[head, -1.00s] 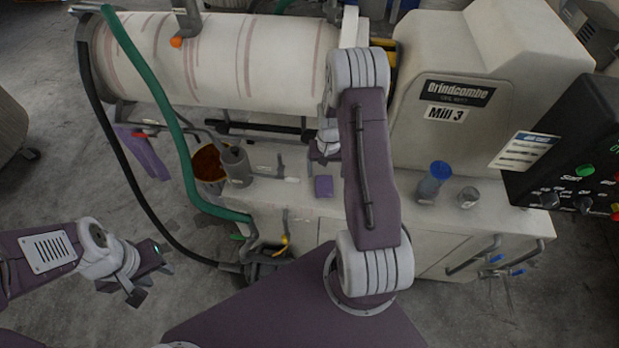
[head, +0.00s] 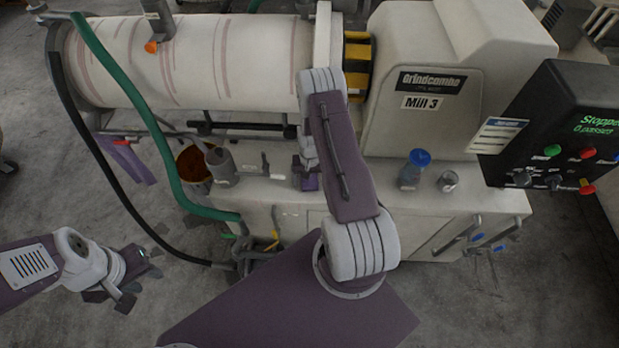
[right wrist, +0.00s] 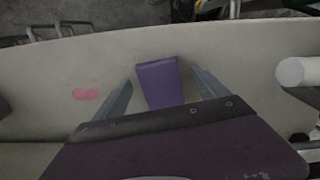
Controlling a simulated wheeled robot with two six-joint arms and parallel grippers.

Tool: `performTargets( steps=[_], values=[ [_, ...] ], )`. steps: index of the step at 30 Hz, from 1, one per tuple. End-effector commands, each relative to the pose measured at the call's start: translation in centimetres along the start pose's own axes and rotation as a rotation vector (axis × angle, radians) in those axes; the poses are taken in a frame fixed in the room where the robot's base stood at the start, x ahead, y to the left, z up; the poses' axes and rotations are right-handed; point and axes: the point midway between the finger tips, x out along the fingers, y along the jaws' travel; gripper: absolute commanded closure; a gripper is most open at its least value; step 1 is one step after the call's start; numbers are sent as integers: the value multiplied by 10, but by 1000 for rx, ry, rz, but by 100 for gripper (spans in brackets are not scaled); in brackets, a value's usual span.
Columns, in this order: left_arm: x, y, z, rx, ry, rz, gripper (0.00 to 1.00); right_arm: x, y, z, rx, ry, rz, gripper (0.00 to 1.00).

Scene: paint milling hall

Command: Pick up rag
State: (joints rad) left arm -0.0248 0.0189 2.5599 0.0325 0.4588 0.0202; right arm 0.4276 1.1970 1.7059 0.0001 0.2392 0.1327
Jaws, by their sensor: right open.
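The rag looks like a small purple folded piece lying on the pale bench top. In the right wrist view the rag (right wrist: 158,84) lies between the two grey fingers of my right gripper (right wrist: 160,76), with a gap on each side. The jaws are open and empty. In the head view my right gripper (head: 306,170) is over the rag (head: 309,184) and hides part of it. My left gripper (head: 138,286) hangs over the floor at the lower left, away from the bench. Its finger gap is unclear.
A grey pot (head: 221,168) and a rusty-brown-filled bucket (head: 194,165) stand left of the rag. A blue-lidded jar (head: 411,172) and a small metal cup (head: 448,181) stand right on the bench (head: 372,185). The mill drum (head: 200,65) is behind. A green hose (head: 150,125) runs at left.

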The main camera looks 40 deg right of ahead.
Motion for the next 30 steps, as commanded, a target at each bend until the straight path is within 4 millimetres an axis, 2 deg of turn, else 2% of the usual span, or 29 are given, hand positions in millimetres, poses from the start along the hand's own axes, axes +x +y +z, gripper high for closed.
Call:
performTargets(
  steps=[5, 12, 19, 23, 28, 30],
  values=[
    [0, 0, 0, 0, 0, 0, 64, 0, 0, 0, 0, 1, 0, 16],
    [0, 0, 0, 0, 0, 0, 64, 0, 0, 0, 0, 1, 0, 81],
    [1, 0, 0, 0, 0, 0, 64, 0, 0, 0, 0, 1, 0, 82],
    [4, 0, 0, 0, 0, 0, 64, -8, 0, -1, 0, 3, 0, 82],
    [14, 0, 2, 0, 0, 0, 64, -38, 0, -2, 0, 6, -1, 82],
    [16, 0, 2, 0, 0, 0, 64, -48, 7, 12, 2, 0, 0, 82]
  ],
)
